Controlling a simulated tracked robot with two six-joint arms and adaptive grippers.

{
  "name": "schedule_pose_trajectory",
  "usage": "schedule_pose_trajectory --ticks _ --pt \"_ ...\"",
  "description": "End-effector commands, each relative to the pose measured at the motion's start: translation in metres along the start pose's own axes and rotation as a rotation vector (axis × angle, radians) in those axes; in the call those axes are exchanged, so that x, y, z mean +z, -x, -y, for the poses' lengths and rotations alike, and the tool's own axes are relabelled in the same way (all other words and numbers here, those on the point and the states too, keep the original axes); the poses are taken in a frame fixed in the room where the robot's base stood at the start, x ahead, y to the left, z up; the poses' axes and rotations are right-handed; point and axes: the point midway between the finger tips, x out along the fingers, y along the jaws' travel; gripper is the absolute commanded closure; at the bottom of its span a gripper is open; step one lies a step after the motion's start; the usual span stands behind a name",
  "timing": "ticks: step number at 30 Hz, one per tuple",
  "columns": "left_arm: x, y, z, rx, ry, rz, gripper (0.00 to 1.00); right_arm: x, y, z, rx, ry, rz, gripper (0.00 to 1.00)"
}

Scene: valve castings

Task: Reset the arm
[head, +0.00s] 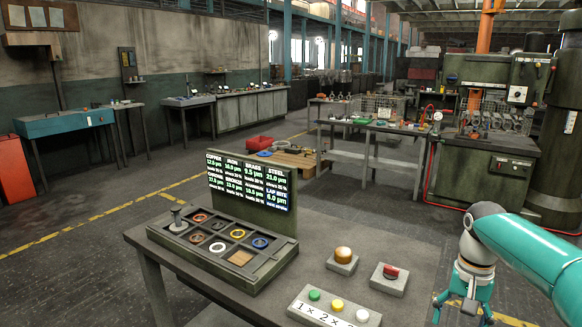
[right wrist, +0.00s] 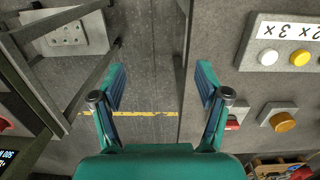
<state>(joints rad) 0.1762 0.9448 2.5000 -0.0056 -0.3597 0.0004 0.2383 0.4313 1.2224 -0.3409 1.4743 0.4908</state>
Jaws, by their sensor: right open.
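My right arm reaches in from the right edge of the head view, with its teal gripper (head: 463,305) pointing down beside the right end of the near table, low in the picture. In the right wrist view the same gripper (right wrist: 162,85) is open, its two fingers wide apart with nothing between them. Below the fingers are the grey floor with a yellow line and a table edge. My left gripper is in neither view.
The near table (head: 330,235) bears a sorting tray (head: 215,262) with coloured rings and a display (head: 252,190) behind it. A button box (head: 333,308), an amber knob (head: 343,254) and a red button (head: 390,272) stand to its right.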

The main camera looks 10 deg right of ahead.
Motion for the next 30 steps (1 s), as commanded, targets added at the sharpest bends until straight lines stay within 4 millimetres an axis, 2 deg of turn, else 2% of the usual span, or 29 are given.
schedule_pose_trajectory --ticks 8,14,17,20,24,27,30 --pt "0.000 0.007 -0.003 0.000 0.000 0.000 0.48 0.036 -0.067 0.026 0.070 0.090 0.181 0.25" --pt "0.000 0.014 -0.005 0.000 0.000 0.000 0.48 0.076 -0.134 0.050 0.077 0.181 0.296 0.25" --pt "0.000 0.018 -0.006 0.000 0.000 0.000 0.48 0.110 -0.178 0.064 0.059 0.245 0.359 0.25" --pt "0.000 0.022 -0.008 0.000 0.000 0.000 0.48 0.157 -0.227 0.076 0.019 0.312 0.417 0.25" --pt "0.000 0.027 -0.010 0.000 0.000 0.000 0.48 0.234 -0.284 0.085 -0.065 0.390 0.468 0.25" --pt "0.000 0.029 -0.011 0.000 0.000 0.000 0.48 0.285 -0.312 0.084 -0.133 0.427 0.465 0.25" --pt "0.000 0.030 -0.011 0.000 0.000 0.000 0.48 0.322 -0.329 0.081 -0.198 0.449 0.419 0.25"
